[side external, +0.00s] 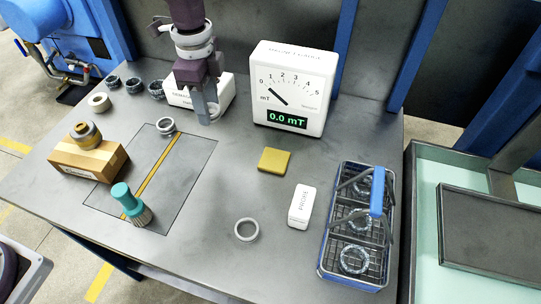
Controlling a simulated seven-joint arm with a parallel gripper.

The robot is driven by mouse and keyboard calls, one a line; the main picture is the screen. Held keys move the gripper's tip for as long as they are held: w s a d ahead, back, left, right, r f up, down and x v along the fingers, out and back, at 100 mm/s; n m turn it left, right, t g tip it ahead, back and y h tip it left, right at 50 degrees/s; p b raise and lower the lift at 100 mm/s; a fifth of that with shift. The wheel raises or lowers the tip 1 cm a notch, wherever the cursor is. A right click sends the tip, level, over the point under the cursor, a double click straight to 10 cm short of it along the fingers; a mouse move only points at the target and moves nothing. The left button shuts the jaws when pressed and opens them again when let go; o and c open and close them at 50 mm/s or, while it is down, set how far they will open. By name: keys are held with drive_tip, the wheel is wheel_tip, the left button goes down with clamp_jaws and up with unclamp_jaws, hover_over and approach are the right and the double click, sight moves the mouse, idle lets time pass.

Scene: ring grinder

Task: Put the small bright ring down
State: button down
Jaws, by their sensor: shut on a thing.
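My gripper (207,116) is at the back of the bench, pointing down in front of a white box. It is shut on a small grey ring (214,110), which shows only partly between the fingers. Whether the ring touches the bench is hard to tell. Another bright ring (247,229) lies flat and free near the front edge. A grey ring (166,126) sits at the far end of a dark plate (190,160), left of my gripper.
A meter (293,88) reading 0.0 mT stands right of my gripper, and the white box (180,97) behind it. A yellow pad (274,160), small white block (300,206) and wire basket of rings (325,262) stand right. A teal-handled brush (131,204) and cardboard box (88,158) are left.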

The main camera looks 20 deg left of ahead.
drive_tip(key=r, duration=0.1)
hover_over(274, 159)
wheel_tip(274, 159, down, 10)
drive_tip(key=shift+r, duration=0.15)
drive_tip(key=c, duration=0.8)
unclamp_jaws()
